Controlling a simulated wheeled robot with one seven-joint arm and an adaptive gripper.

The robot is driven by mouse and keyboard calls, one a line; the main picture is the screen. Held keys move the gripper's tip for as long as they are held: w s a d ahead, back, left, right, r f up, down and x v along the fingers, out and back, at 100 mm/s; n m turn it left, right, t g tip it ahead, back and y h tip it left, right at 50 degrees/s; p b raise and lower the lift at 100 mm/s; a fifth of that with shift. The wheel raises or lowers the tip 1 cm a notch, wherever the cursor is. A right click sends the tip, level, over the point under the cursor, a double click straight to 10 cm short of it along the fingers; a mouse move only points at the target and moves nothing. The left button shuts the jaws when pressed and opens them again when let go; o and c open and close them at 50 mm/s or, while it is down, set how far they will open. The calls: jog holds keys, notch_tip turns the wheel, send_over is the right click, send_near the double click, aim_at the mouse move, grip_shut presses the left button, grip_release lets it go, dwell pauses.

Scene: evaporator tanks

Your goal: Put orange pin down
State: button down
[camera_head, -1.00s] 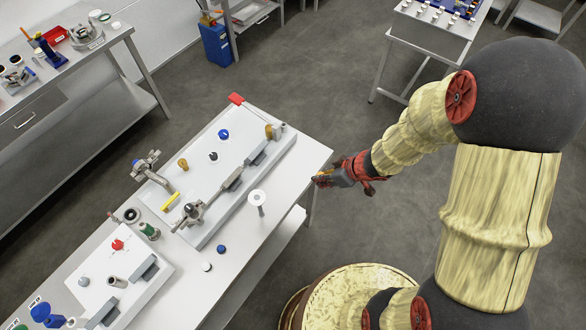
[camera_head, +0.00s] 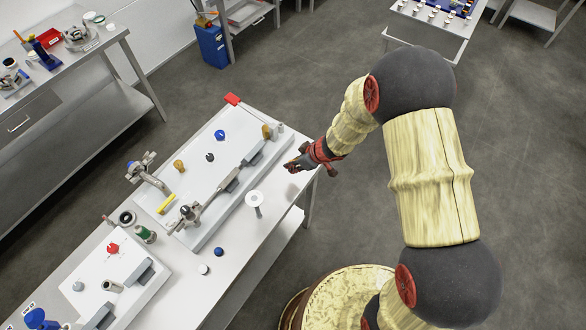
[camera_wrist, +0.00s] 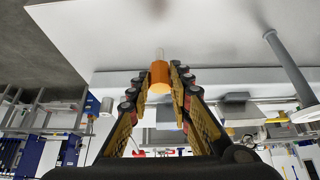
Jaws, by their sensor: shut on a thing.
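My gripper (camera_head: 293,167) is over the right end of the white table (camera_head: 235,262). In the wrist view its fingers (camera_wrist: 158,85) are shut around an orange pin (camera_wrist: 160,72). The pin has an orange cylindrical body and a pale, narrower end pointing up in that view, toward the white table surface. I cannot tell whether it touches the table. In the head view the pin is too small to make out at my gripper.
A white panel (camera_head: 190,228) with knobs and fittings lies on the table. A white funnel-like post (camera_head: 254,199) stands between it and my gripper, and also shows in the wrist view (camera_wrist: 288,66). A blue cap (camera_head: 219,252) and a white cap (camera_head: 203,269) lie nearer the front.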

jog(key=shift+w+a+f, duration=0.15)
jog(key=shift+w+f, duration=0.05)
jog(key=shift+f, duration=0.05)
jog(key=shift+w+f+b, duration=0.1)
jog(key=shift+f+b, duration=0.4)
jog(key=shift+f, duration=1.15)
jog(key=shift+f, duration=0.15)
jog(key=c, duration=1.6)
grip_release()
